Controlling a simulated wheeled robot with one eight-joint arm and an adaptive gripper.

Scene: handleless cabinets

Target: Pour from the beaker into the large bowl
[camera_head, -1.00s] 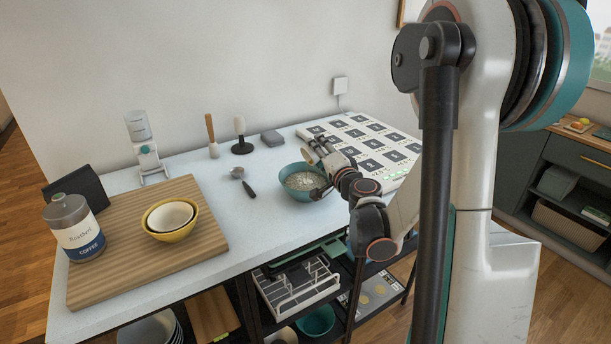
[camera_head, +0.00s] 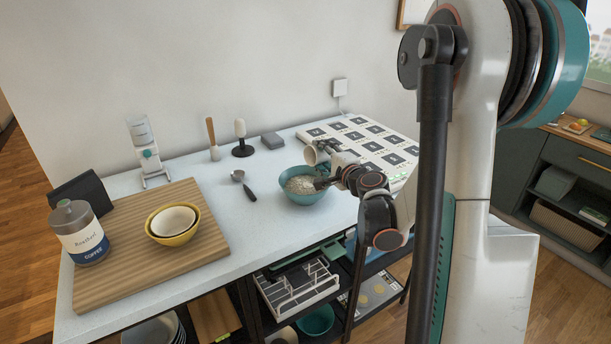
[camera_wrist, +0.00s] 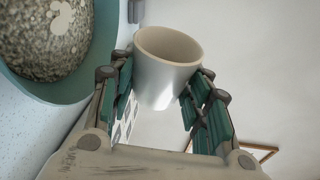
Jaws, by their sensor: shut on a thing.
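The beaker (camera_head: 322,150) is a small off-white cup, held above the back right rim of the teal large bowl (camera_head: 313,199). It looks tilted, its mouth toward the left. My gripper (camera_wrist: 162,72) is shut on the beaker, its dark green finger pads on both sides of the cup in the wrist view. The inside of the beaker is mostly hidden, so I cannot tell what is left in it. The bowl holds pale grainy stuff, which also shows in the wrist view at the upper left, inside the bowl's teal wall (camera_wrist: 20,85).
A wooden board (camera_head: 120,257) at the left bears a coffee jar (camera_head: 80,235) and a yellow bowl (camera_head: 174,238) with a cream bowl in it. A scoop (camera_head: 248,189) lies left of the large bowl. A panel with dark squares (camera_head: 375,150) lies behind at the right.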

